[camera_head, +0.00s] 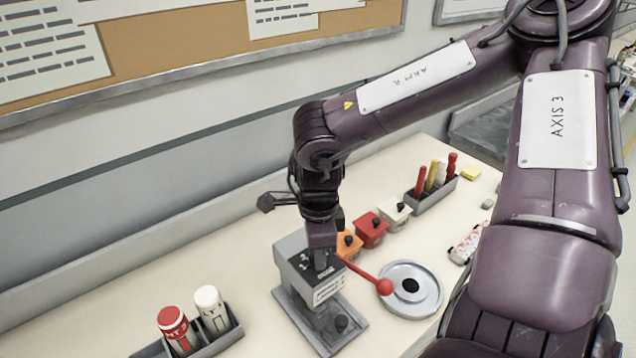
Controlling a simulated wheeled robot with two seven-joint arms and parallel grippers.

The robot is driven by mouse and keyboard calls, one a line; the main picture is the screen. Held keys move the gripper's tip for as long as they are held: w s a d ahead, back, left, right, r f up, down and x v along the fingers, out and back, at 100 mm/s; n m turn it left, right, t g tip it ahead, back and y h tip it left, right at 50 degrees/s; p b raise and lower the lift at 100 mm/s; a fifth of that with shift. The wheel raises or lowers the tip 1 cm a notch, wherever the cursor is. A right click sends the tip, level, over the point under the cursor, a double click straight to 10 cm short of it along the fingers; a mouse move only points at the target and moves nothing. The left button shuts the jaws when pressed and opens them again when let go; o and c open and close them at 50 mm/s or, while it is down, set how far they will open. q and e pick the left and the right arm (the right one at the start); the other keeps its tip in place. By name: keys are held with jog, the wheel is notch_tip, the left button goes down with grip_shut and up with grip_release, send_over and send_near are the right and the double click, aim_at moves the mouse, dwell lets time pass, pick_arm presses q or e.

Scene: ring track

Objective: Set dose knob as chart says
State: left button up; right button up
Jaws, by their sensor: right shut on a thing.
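The grey dosing device (291,262) stands on the pale counter, with a base plate in front and a red lever (370,276) ending in a red ball. My right gripper (321,258) points down onto the device's top face and is shut on the dose knob there. The fingers hide the knob, so its setting cannot be read. Small dark marks and a white label show on the device. Printed sheets (45,48) hang on the cork board at the upper left; a second sheet is cut off by the top edge. Their text is too small to read. My left gripper is not in view.
A round metal dish (428,292) lies right of the device. Orange, red (370,230) and white boxes with dark knobs stand behind it. A grey pen tray (445,187) is further back. A rack (214,340) with red-capped and white-capped bottles is at the front left.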

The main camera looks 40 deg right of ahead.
jog(key=m+b, duration=0.4)
jog(key=m, duration=0.1)
jog(key=shift+f+m, duration=0.1)
jog(key=shift+m, duration=0.2)
jog(key=m+b, duration=0.2)
jog(key=m, duration=0.3)
jog(key=shift+a+b, duration=0.1)
jog(key=shift+b, duration=0.3)
jog(key=m+b, duration=0.2)
jog(key=m, duration=0.4)
jog(key=shift+a+m, duration=0.1)
jog(key=shift+m, duration=0.3)
jog(key=m+b, duration=0.1)
jog(key=m, duration=0.2)
jog(key=shift+b, duration=0.3)
jog(key=shift+a+m+b, duration=0.1)
jog(key=shift+m+b, duration=0.4)
jog(key=shift+m, duration=1.2)
jog(key=o, duration=1)
